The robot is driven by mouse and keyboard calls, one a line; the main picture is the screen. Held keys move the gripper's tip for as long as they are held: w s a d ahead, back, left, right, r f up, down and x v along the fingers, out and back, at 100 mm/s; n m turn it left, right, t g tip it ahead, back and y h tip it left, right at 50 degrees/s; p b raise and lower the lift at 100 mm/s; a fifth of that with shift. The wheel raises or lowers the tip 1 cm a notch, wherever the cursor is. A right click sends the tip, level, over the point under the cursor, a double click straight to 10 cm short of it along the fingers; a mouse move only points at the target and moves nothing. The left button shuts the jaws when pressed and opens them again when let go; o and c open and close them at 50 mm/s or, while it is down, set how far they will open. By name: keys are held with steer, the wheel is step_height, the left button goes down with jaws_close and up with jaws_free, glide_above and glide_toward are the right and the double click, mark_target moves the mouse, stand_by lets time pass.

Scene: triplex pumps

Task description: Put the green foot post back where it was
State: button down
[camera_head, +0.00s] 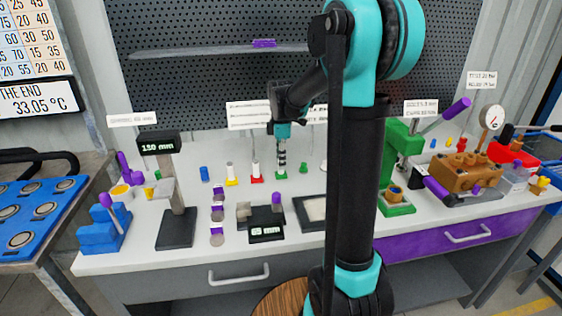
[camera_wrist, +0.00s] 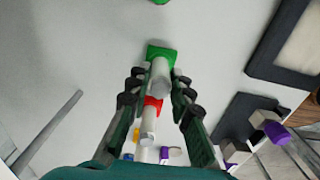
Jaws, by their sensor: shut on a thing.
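The green foot post has a white post and a square green foot (camera_head: 281,175). My gripper (camera_head: 282,152) is shut around its post from above, and the foot shows below the fingers. In the wrist view my gripper (camera_wrist: 159,92) has the white post (camera_wrist: 160,76) between its fingers, with the green foot at the far end. The foot is at or very near the white bench top; I cannot tell whether it touches. The post looks upright.
The red foot post (camera_head: 256,173) stands close to the left, then the yellow foot post (camera_head: 231,175) and a blue piece (camera_head: 205,174). A small green piece (camera_head: 303,168) is just right. A black fixture (camera_head: 262,216) with a 65 mm display is in front.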

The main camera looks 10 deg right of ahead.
steer(key=shift+f, duration=0.2)
steer(key=c, duration=1.4)
jaws_free()
steer(key=shift+o, duration=0.2)
step_height(320, 180, up, 12)
steer(key=shift+s, duration=0.1)
